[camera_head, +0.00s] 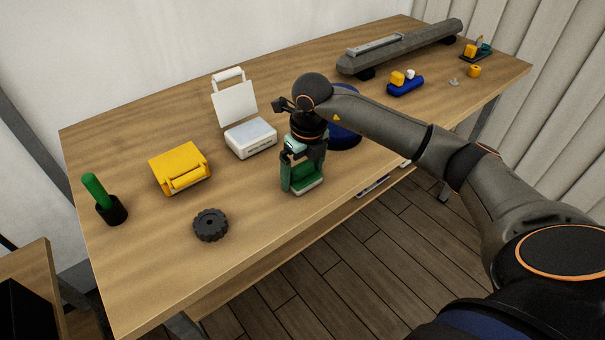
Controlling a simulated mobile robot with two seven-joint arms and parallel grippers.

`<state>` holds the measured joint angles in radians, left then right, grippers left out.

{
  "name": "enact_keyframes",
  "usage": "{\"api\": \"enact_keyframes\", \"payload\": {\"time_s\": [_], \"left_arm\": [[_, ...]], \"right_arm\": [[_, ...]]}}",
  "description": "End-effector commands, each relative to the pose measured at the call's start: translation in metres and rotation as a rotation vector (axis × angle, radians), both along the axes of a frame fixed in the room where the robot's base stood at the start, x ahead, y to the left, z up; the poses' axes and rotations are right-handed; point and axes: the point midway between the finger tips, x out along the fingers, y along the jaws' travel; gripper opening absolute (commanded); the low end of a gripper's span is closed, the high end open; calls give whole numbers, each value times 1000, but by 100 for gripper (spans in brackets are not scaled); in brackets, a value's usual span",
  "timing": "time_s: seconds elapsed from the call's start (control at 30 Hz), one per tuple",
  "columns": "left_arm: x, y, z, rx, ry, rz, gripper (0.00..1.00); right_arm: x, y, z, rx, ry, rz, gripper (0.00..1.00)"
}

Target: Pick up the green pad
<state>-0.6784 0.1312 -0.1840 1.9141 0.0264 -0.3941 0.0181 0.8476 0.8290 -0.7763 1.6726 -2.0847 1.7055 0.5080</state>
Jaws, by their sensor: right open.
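The green pad (308,184) stands on the wooden table near its front edge, a little right of the table's middle. It is a green block with a pale layer along its bottom and an upright green part at its left side. My right gripper (303,158) points down directly over it, with its open fingers at the pad's upper part. The gripper and wrist hide the top of the pad, and I cannot tell whether the fingers touch it. My left gripper is not in view.
Close behind are a white box with a raised lid (250,138) and a blue round object (345,132), partly hidden by my arm. A yellow case (180,168), a black knobbed disc (211,225) and a green-handled tool in a black cup (111,209) stand left. A long grey bar (405,46) lies at the back right.

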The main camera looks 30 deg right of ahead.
Motion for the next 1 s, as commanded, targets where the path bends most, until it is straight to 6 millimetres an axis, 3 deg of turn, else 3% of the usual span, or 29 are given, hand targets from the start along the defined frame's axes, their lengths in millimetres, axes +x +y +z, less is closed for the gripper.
{"api": "enact_keyframes", "payload": {"time_s": [0.1, 0.67, 1.0], "left_arm": [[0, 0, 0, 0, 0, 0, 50], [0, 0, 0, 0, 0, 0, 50], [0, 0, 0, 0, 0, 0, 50]], "right_arm": [[0, 0, 0, 0, 0, 0, 99], [0, 0, 1, 0, -1, 0, 37], [1, 0, 6, 0, -3, 0, 36]]}}
